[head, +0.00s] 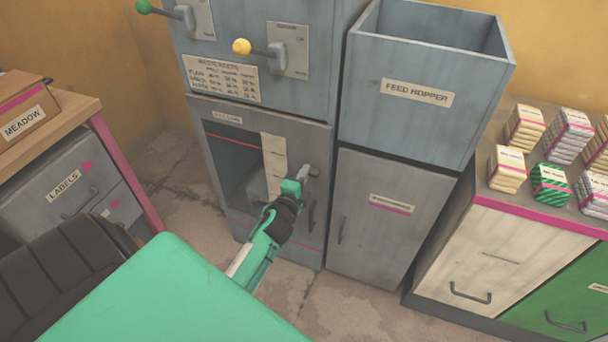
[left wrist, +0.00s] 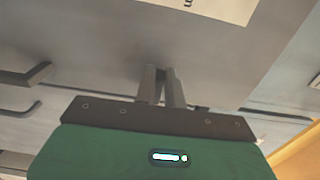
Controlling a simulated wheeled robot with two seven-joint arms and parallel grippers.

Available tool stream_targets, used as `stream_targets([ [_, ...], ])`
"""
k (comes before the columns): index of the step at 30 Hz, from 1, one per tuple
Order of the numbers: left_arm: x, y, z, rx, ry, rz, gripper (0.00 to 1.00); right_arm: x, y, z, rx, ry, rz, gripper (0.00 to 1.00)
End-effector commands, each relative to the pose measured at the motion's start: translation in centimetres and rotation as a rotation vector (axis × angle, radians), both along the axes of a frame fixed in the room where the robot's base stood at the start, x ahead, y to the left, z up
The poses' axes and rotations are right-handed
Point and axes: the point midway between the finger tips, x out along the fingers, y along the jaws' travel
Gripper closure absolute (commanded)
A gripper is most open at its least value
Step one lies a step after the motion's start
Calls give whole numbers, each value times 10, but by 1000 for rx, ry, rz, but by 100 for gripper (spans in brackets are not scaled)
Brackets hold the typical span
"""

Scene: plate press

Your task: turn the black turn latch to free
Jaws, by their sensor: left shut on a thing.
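My left gripper (head: 311,171) reaches to the right side of the grey press's lower front panel (head: 319,150). Its jaws are at the place of the black turn latch and are shut on it. The latch is small and mostly hidden by the fingers, so I cannot tell its angle. In the left wrist view, the two grey fingers (left wrist: 163,88) stand close together against the grey panel (left wrist: 100,45). My right gripper is not in view.
Left of my gripper is an opening with a pale paper strip (head: 273,155). A dark handle (head: 311,212) is just below the gripper. The feed hopper (head: 390,115) stands to the right, above a grey cabinet (head: 375,240). A counter with several packets (head: 505,170) is at far right.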

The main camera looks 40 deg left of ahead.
Motion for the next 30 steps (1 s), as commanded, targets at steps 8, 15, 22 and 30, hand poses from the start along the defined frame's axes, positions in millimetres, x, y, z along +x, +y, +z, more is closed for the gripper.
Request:
stream_targets([
  [8, 0, 1, 0, 0, 0, 1, 67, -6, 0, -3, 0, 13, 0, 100],
  [15, 0, 0, 0, 1, 0, 1, 67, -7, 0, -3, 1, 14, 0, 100],
  [22, -14, -3, -1, 1, 2, 0, 67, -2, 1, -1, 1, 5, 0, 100],
  [30, -63, -15, -2, -2, 3, 1, 67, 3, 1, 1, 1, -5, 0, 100],
])
